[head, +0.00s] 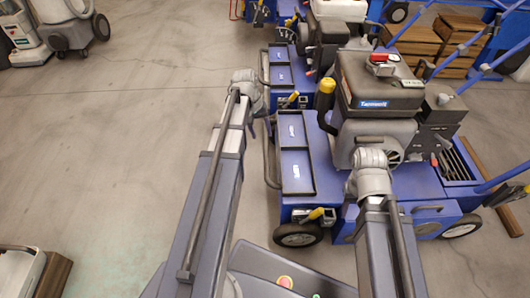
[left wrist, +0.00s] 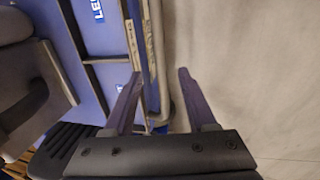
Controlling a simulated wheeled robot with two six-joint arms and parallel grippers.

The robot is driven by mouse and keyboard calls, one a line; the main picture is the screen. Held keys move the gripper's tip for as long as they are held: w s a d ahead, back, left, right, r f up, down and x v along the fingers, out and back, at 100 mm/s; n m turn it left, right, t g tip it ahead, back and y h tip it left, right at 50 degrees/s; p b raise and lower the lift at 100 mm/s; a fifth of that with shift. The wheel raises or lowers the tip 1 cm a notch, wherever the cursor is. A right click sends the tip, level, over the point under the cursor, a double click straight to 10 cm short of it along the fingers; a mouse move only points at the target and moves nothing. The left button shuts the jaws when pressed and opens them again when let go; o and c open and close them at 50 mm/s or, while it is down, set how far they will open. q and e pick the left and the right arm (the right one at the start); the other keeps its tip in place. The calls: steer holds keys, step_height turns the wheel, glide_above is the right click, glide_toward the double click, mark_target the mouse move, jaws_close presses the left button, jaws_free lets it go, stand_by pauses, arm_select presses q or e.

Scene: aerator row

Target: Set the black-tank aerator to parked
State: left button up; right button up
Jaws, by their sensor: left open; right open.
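The black-tank aerator (head: 400,185) stands right of centre in the head view, a blue machine with a dark box-shaped tank (head: 375,92) on top. A yellow-handled lever (head: 317,214) sits on a small panel low at its near left corner. A thicker yellow grip (head: 326,100) stands beside the tank. My left gripper (head: 260,120) is at the machine's left side, mostly hidden by its wrist. In the left wrist view its fingers (left wrist: 160,90) are open, with a grey side rail (left wrist: 158,55) between them; contact cannot be told. My right wrist covers its gripper in front of the engine.
Another blue aerator (head: 280,75) with a white tank (head: 338,10) stands just behind, with its own yellow lever (head: 290,99). Wooden crates (head: 413,40) are at the back right. A grey machine (head: 70,25) stands far left.

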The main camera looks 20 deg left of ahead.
mark_target(266, 147)
arm_select(q)
steer(key=shift+f, duration=0.15)
steer(key=f+b, duration=0.2)
steer(key=d+f+b, duration=0.1)
steer(key=f+b, duration=0.4)
steer(key=shift+w+d+f+b, duration=0.15)
steer(key=shift+w+f+b, duration=0.1)
steer(key=shift+w+b, duration=0.1)
jaws_close()
stand_by(0.4)
stand_by(1.0)
